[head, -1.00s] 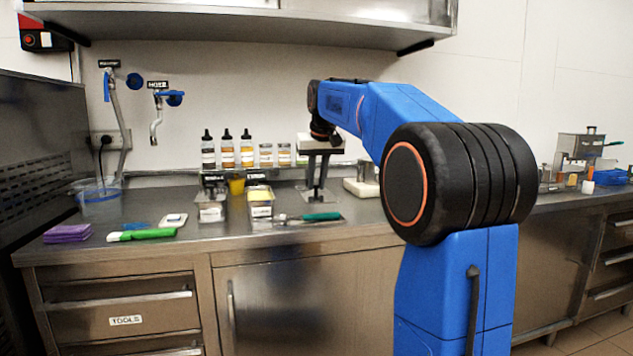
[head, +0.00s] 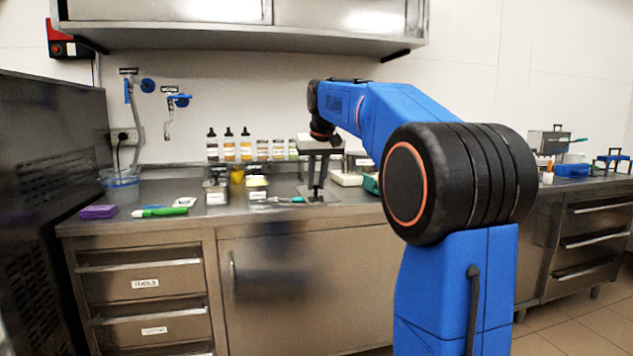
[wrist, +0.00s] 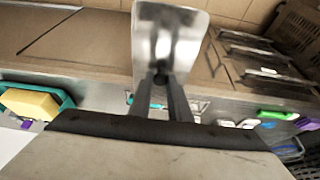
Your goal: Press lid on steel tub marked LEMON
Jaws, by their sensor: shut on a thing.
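My gripper (head: 315,192) hangs down in front of the counter in the head view, its fingers close together. In the wrist view the two dark fingers (wrist: 166,85) are shut on a shiny steel piece (wrist: 167,42), which looks like a lid; its full shape is not clear. Two small steel tubs stand on the counter left of my gripper in the head view: one at the left (head: 216,195) and one with pale yellow contents (head: 257,191). Their markings are too small to read, so I cannot tell which is LEMON.
The steel counter (head: 340,212) carries bottles (head: 229,148) at the back, a green-handled tool (head: 160,212) and purple cloths (head: 98,212). A yellow sponge (wrist: 30,103) shows in the wrist view. A cabinet (head: 345,20) overhangs the counter. Drawers (head: 150,300) are below.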

